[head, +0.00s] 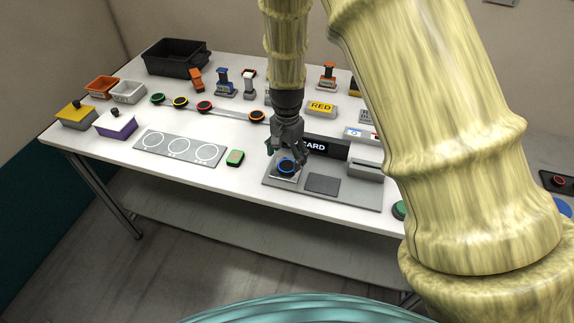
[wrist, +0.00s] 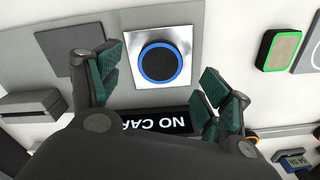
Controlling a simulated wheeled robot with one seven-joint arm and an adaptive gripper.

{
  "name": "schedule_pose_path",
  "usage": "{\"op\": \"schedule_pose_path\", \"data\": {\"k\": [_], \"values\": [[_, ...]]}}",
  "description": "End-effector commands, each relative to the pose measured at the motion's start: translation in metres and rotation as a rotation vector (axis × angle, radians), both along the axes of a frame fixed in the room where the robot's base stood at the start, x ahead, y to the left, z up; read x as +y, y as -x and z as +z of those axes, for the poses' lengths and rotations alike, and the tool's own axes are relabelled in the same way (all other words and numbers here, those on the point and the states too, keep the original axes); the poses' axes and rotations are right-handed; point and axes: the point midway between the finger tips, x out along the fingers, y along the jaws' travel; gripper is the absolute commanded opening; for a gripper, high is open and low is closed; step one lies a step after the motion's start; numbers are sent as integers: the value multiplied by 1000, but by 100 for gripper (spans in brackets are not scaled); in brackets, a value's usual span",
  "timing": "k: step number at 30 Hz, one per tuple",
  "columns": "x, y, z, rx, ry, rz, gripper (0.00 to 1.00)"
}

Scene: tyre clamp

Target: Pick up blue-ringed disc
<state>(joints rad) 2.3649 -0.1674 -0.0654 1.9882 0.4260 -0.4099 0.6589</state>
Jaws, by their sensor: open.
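The blue-ringed disc (head: 286,166) is black with a blue ring and lies on a silver square plate (wrist: 188,80) on a grey panel. In the wrist view the disc (wrist: 159,62) shows whole, flat on the plate. My gripper (head: 288,152) is right over the disc in the head view and partly covers it. In the wrist view my gripper (wrist: 160,82) has its green-padded fingers spread wide, one to each side of the plate. Nothing is between the fingers but the view of the disc and plate. I cannot tell the height of the fingertips above the plate.
A dark display reading "NO CARD" (wrist: 158,122) and a grey slotted block (head: 367,170) stand close by on the panel (head: 340,200). A green-rimmed block (head: 235,158) lies to the left. A plate with three circles (head: 180,147) is further left. Several discs and blocks stand behind.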

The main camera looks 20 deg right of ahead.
Motion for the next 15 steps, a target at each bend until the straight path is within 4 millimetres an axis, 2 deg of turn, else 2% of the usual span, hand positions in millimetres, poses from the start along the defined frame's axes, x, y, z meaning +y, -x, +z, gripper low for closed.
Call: {"op": "schedule_pose_path", "data": {"k": [9,15], "values": [[-1,0,-27,1,0,0,78],[-1,0,-34,-1,0,0,78]]}}
